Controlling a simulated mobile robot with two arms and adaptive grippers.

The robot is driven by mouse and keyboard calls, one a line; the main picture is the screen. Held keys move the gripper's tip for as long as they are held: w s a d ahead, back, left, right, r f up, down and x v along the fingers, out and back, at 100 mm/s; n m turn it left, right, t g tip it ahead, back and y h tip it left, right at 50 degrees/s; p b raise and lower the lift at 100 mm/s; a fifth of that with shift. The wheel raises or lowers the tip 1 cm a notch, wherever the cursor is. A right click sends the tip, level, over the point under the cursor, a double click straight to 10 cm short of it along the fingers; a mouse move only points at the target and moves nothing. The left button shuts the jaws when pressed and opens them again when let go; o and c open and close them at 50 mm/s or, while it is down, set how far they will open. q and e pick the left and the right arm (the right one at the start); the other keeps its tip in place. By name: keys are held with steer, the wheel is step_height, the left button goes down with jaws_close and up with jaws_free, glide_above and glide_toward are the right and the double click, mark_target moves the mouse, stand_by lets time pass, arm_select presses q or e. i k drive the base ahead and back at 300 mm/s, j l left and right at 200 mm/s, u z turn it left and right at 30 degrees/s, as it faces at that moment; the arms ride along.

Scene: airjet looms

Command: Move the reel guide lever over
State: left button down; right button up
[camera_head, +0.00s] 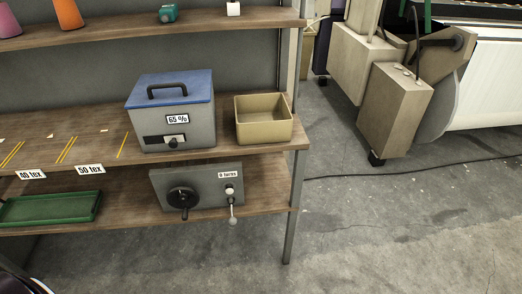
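A grey reel box (210,187) stands on the lower shelf, with a round black crank (183,199) on its front left. A label reading "0 turns" (228,174) is at its upper right. Below the label is a small light knob (229,190). A thin metal lever (232,213) with a pale ball end hangs down at the front right, past the shelf edge. It looks like the reel guide lever, but no label names it. Neither gripper is in view; only a dark curved piece, perhaps mine, shows in the bottom left corner.
Above stand a blue-lidded box (170,111) marked "65 %" and an empty tan bin (263,120). A green tray (48,207) lies at lower left. A metal shelf post (295,200) is right of the lever. The floor (400,225) at right is open, with a cable across it.

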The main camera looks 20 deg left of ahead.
mark_target(233, 220)
steer(key=u, duration=0.95)
